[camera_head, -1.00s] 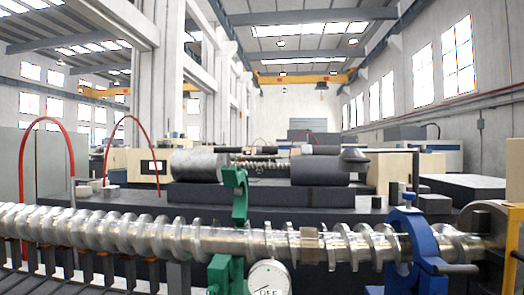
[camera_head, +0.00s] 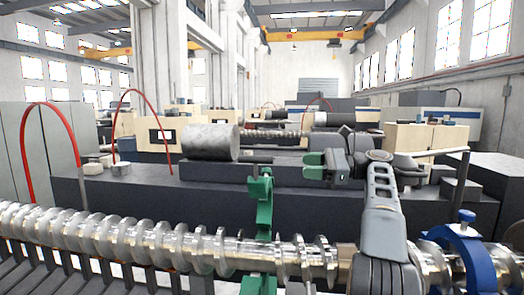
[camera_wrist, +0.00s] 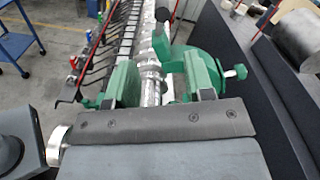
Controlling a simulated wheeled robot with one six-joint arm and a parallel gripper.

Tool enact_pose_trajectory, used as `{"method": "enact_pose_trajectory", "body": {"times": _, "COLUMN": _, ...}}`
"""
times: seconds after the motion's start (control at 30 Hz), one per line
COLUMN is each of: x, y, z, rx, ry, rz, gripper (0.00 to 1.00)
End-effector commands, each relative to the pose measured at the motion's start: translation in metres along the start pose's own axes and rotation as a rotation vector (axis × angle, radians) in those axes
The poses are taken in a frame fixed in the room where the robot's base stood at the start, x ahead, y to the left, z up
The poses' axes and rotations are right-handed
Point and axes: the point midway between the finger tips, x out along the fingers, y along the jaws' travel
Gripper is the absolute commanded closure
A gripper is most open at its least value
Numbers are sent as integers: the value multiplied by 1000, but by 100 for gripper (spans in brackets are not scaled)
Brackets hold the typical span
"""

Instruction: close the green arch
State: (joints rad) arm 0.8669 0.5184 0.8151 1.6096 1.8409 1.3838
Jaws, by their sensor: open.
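The green arch (camera_head: 264,205) stands up on the far side of the silver screw shaft (camera_head: 150,245), swung open with its hooked top above the shaft. Its green base (camera_head: 258,284) shows below the shaft. In the wrist view the green arch (camera_wrist: 188,58) lies just beyond my fingers, with a green knob out to the right. My gripper (camera_head: 318,165) has green finger pads and is open and empty, above and right of the arch in the head view. In the wrist view my gripper (camera_wrist: 160,82) spans the shaft in the picture; contact with the arch cannot be told.
A blue arch (camera_head: 462,250) with a blue knob sits over the shaft at right. A dark bench (camera_head: 130,195) with a grey cylinder (camera_head: 210,142) stands behind the shaft. Dark rods (camera_wrist: 88,62) line the shaft's left side in the wrist view. A blue cart (camera_wrist: 15,42) is further left.

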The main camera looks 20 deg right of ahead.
Motion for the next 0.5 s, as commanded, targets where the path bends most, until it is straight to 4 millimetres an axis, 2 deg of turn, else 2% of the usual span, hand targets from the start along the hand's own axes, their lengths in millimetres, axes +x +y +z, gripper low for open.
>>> {"method": "enact_pose_trajectory", "body": {"times": 0.07, "x": -6, "y": -3, "z": 5, "rx": 5, "ry": -17, "rz": -5, "gripper": 52}}
{"method": "enact_pose_trajectory", "body": {"times": 0.17, "x": -1, "y": -3, "z": 7, "rx": 9, "ry": -27, "rz": -6, "gripper": 52}}
{"method": "enact_pose_trajectory", "body": {"times": 0.5, "x": 60, "y": -4, "z": 9, "rx": 8, "ry": -26, "rz": -9, "gripper": 52}}
